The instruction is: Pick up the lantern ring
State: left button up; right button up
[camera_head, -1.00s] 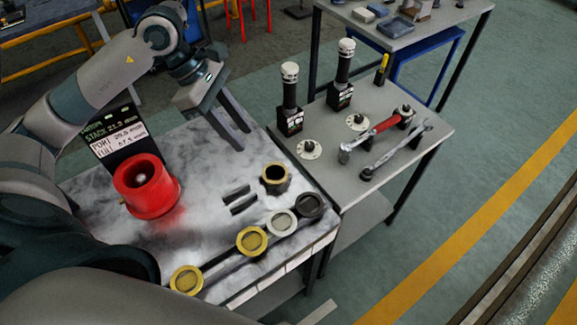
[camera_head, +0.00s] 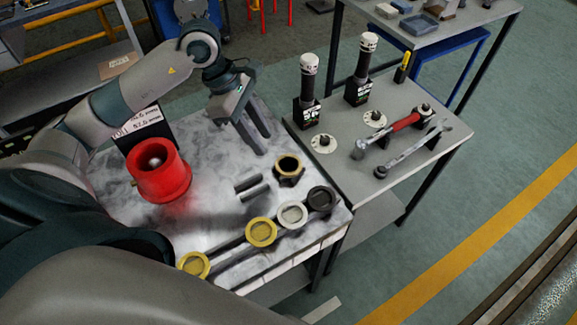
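A row of rings lies along the front edge of the marble-topped table: a gold ring (camera_head: 195,265), a second gold ring (camera_head: 261,232), a pale grey ring (camera_head: 292,214) and a black ring (camera_head: 321,198). A gold-topped ring piece with a dark body (camera_head: 289,165) stands apart, behind them. I cannot tell for certain which one is the lantern ring. My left gripper (camera_head: 263,144) is open and empty, fingers pointing down above the table, up and left of the dark-bodied piece and apart from it. My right gripper is not in view.
A red cylindrical housing (camera_head: 160,172) stands on the table's left, before a display panel (camera_head: 146,125). Two dark bars (camera_head: 252,187) lie mid-table. The grey side table (camera_head: 345,150) holds two black canisters, a red-handled tool (camera_head: 390,130) and a wrench.

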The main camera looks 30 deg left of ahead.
pick_arm(q)
jog(key=b, duration=0.1)
send_near(282, 172)
notch_tip(282, 172, down, 2)
jog(key=shift+w+d+f, duration=0.1)
jog(key=shift+d+f, duration=0.05)
jog(key=shift+d, duration=0.35)
jog(key=shift+d+b+x, duration=0.2)
jog(key=shift+b+x, duration=0.05)
jog(key=shift+x, duration=1.05)
jog(key=shift+d+b+x, duration=0.15)
jog(key=shift+b+x, duration=0.05)
jog(key=shift+x, duration=1.1)
jog(key=shift+w, duration=0.15)
jog(key=shift+r, duration=0.2)
grip_shut()
